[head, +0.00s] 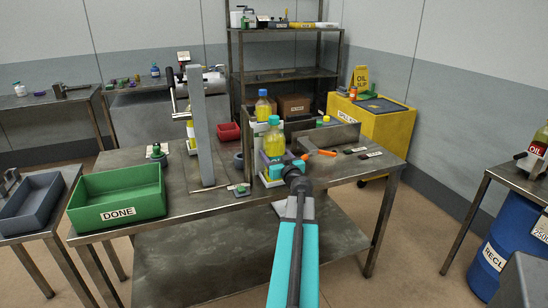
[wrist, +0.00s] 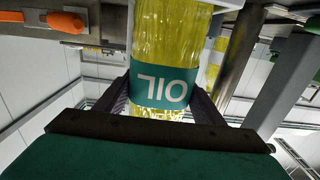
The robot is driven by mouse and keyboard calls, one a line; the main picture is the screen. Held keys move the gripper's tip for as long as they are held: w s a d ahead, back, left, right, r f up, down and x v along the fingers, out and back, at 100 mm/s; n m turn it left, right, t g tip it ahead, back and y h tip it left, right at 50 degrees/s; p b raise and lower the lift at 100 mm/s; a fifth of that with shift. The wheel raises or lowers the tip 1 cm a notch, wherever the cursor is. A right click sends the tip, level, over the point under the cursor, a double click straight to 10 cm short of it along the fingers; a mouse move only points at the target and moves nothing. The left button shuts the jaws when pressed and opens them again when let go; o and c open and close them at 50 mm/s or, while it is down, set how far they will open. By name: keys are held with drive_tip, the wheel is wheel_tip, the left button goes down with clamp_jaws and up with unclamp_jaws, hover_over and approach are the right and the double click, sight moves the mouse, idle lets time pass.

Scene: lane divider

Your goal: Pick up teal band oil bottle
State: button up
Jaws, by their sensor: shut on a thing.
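The teal band oil bottle (head: 274,140) holds yellow oil and has a teal cap. It stands upright in the head view at the near end of the lane rack on the middle table. In the wrist view its teal band (wrist: 164,92) fills the space between my fingers, with "OIL" upside down. My gripper (head: 280,170) is shut on the bottle's lower body, with a finger on each side. It hides the bottle's base in the head view, so I cannot tell whether the bottle touches the surface below.
A blue-capped oil bottle (head: 263,108) stands close behind. A tall grey post (head: 198,125) rises to the left. An orange-handled tool (head: 319,153) lies just right of the gripper. A green DONE bin (head: 118,212) sits at the table's left end. The table's front middle is mostly clear.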

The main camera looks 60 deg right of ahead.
sight(275, 145)
drive_tip(key=shift+r, duration=0.15)
drive_tip(key=shift+r+b, duration=0.35)
drive_tip(key=shift+r, duration=1.1)
drive_tip(key=shift+s+r, duration=0.15)
drive_tip(key=shift+r, duration=0.1)
drive_tip(key=s+a+r+b, duration=0.1)
drive_tip(key=s+a+b, duration=0.2)
drive_tip(key=s, duration=1.2)
drive_tip(key=shift+a+r+b, duration=0.2)
drive_tip(key=shift+a+b, duration=0.1)
drive_tip(key=shift+a, duration=0.2)
drive_tip(key=shift+s, duration=0.25)
